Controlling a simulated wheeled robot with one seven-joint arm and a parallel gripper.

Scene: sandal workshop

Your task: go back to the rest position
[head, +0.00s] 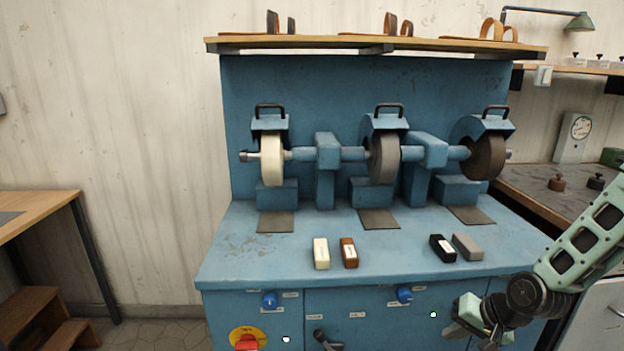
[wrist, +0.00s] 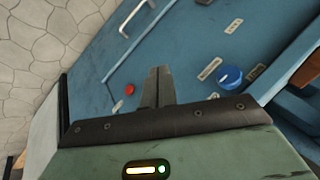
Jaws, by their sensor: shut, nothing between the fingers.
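My gripper (head: 472,322) is at the lower right in the head view, in front of the blue machine's (head: 330,240) cabinet and below its top edge. In the wrist view my gripper's fingers (wrist: 157,84) are together and empty. The wrist view also shows the cabinet front with a blue knob (wrist: 230,77) and a red button (wrist: 129,90). My fingertips look apart from the cabinet, though the exact gap is hard to tell.
Three wheels, one white (head: 272,160), one grey (head: 383,160) and one dark (head: 485,158), stand on the machine. Several small blocks, such as a brown one (head: 349,253), lie on its top. A workbench (head: 540,195) stands at right, wooden steps (head: 40,312) at left.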

